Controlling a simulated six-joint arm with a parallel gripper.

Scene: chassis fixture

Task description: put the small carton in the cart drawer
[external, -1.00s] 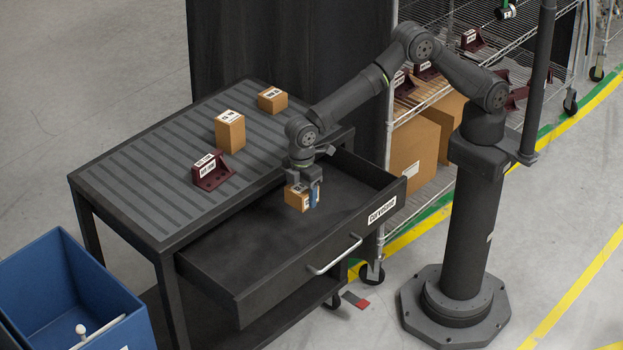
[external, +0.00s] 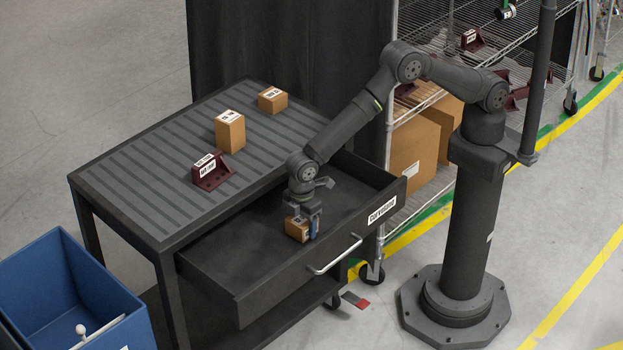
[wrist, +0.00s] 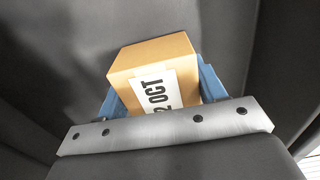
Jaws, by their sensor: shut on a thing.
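The small carton (external: 297,229) is an orange-brown box with a white label, held inside the open drawer's outline. In the wrist view the carton (wrist: 152,61) sits between blue fingers, its label partly readable as "2 OCT". My gripper (external: 304,232) points down and is shut on the carton. The cart drawer (external: 243,262) is pulled out, dark and otherwise empty. The carton is low in the drawer; I cannot tell whether it touches the floor.
The cart's ribbed top (external: 150,190) holds a taller carton (external: 230,133), another small carton (external: 272,100) and a maroon bracket (external: 211,173). A blue bin (external: 70,290) stands at the left. A wire shelf (external: 425,120) stands behind the drawer's right end.

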